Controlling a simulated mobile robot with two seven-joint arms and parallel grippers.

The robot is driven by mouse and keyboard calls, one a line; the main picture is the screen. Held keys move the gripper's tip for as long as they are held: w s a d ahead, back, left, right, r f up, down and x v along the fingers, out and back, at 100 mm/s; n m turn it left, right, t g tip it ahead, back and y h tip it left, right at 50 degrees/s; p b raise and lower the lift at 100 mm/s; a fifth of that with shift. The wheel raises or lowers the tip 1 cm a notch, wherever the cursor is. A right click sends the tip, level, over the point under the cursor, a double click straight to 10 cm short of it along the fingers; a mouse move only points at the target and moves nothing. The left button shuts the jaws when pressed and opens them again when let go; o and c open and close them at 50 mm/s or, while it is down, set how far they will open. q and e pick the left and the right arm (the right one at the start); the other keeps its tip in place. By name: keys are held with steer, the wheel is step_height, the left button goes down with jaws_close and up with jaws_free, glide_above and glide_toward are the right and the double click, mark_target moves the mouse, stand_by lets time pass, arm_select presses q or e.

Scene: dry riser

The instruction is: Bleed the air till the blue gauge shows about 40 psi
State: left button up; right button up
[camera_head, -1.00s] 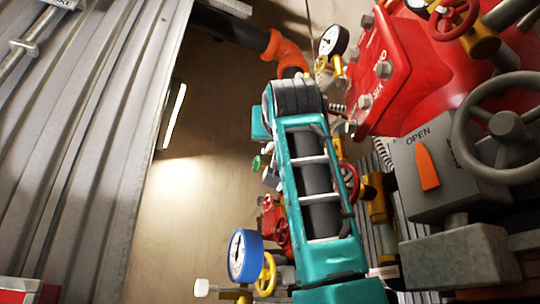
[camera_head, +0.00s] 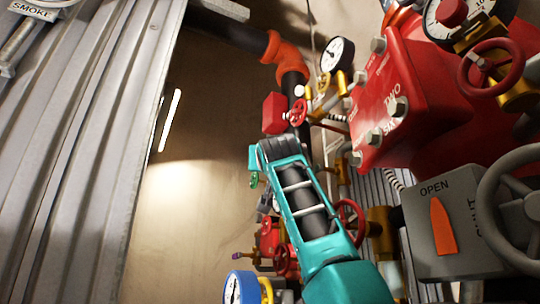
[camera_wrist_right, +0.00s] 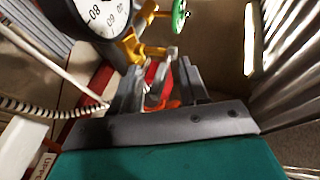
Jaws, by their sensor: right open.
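The blue gauge (camera_head: 240,288) is at the bottom edge of the head view, cut off by the frame; its white dial is partly visible and the reading is not legible. A yellow handwheel (camera_head: 267,290) sits just right of it. My teal right arm reaches up from the bottom of the head view, above and right of the gauge. In the right wrist view my right gripper (camera_wrist_right: 160,78) is open, its fingers apart. A yellow fitting with a grey end (camera_wrist_right: 147,47) lies just beyond the fingertips; contact cannot be told. My left gripper is out of view.
A black-rimmed white gauge (camera_head: 337,55) and a red-wheeled valve (camera_head: 298,112) are by the orange-jointed pipe. A red panel (camera_head: 390,100) and a grey OPEN/SHUT box (camera_head: 450,225) crowd the right. A green wheel (camera_wrist_right: 180,15) shows in the wrist view. Corrugated metal (camera_head: 80,150) fills the left.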

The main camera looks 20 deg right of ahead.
steer(key=shift+c, duration=0.6)
jaws_close()
steer(key=shift+w+f+m+t+h, duration=0.1)
steer(key=shift+f+m+t+h, duration=0.35)
steer(key=shift+t+h, duration=0.2)
steer(key=shift+f+m+t+h, duration=0.2)
steer(key=shift+m+t+h, duration=0.75)
steer(key=shift+m+h, duration=0.15)
steer(key=shift+o, duration=0.6)
jaws_free()
